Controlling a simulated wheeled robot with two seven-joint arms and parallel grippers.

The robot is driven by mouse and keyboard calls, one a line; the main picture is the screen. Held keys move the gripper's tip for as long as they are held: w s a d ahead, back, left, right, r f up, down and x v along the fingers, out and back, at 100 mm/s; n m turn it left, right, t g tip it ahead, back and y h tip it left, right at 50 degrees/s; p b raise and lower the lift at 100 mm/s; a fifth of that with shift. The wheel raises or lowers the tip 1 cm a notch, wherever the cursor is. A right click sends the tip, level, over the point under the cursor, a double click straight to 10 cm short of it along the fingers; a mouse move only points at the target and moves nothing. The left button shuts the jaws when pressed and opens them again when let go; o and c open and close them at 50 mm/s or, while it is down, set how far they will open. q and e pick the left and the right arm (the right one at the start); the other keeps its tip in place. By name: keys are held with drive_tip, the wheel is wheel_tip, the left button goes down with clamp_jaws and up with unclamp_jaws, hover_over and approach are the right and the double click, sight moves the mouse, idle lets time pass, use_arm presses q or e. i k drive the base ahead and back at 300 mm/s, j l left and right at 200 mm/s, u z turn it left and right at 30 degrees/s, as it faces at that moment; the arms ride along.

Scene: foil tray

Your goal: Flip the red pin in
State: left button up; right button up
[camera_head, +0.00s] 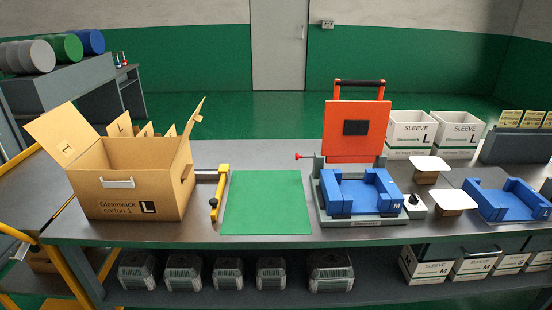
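The red pin (299,156) shows as a small red knob on a thin stem. It sticks out to the left from the side of a grey fixture (318,172), near the lower left corner of an upright orange lid (342,130). The lid has a black pad (355,128) on its face and a dark handle bar on top. A blue cradle marked M (350,192) sits in the grey base in front of the lid. How far the pin's stem reaches into the fixture cannot be told. Neither of my grippers is in view.
An open cardboard carton (140,205) stands at the left, beside a yellow-handled arm (219,190). A green mat (265,203) lies bare left of the fixture. White-topped blocks (431,163), another blue cradle (505,205) and sleeve boxes (410,132) stand to the right.

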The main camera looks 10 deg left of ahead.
sight(297, 156)
drive_tip(key=k+j+z, duration=0.1)
drive_tip(key=j, duration=0.3)
drive_tip(key=j+z, duration=0.1)
drive_tip(key=j, duration=0.35)
drive_tip(key=i+j+u, duration=0.1)
drive_tip(key=i+u, duration=0.35)
drive_tip(key=i, duration=0.4)
